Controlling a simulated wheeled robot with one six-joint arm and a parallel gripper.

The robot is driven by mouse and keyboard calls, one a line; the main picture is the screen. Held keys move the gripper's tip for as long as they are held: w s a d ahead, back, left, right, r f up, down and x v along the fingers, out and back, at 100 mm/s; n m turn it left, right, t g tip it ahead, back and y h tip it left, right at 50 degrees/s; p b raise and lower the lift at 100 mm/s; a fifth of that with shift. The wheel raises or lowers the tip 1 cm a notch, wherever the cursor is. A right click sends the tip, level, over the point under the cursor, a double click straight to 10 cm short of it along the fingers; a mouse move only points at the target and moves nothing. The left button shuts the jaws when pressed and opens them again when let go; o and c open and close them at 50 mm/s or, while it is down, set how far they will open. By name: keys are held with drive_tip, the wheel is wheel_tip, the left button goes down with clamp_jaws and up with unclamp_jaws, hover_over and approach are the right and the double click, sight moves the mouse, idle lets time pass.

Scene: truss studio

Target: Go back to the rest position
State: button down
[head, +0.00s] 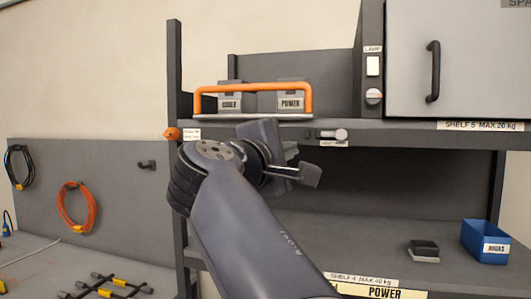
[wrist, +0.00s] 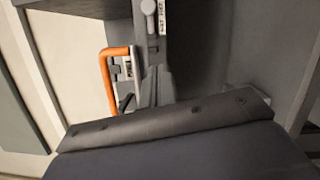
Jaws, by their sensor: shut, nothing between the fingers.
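My gripper (head: 308,175) is in front of the shelf unit, just below the upper shelf's front edge, seen side-on in the head view. It is shut and holds nothing. My wrist and forearm rise from the bottom and hide part of the unit behind them.
An orange handle bar (head: 252,87) stands on the upper shelf (head: 420,126), before blocks labelled COOLF and POWER (head: 290,95). A grey cabinet door (head: 460,60) is at right. A blue bin (head: 485,241) and dark block (head: 424,248) sit on the lower shelf.

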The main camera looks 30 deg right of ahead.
idle(0.4)
drive_tip(key=p+x, duration=0.4)
drive_tip(key=x, duration=0.6)
drive_tip(key=shift+d+r, duration=0.1)
drive_tip(key=shift+d, duration=0.05)
drive_tip(key=shift+w+a+r, duration=0.2)
drive_tip(key=shift+w+a, duration=0.1)
drive_tip(key=shift+a, duration=0.2)
drive_tip(key=shift+s+d+r+p, duration=0.1)
drive_tip(key=shift+s+d+p, duration=0.2)
drive_tip(key=shift+d+p, duration=0.1)
drive_tip(key=shift+w+a, duration=0.15)
drive_tip(key=shift+a, duration=0.05)
drive_tip(key=shift+d, duration=0.15)
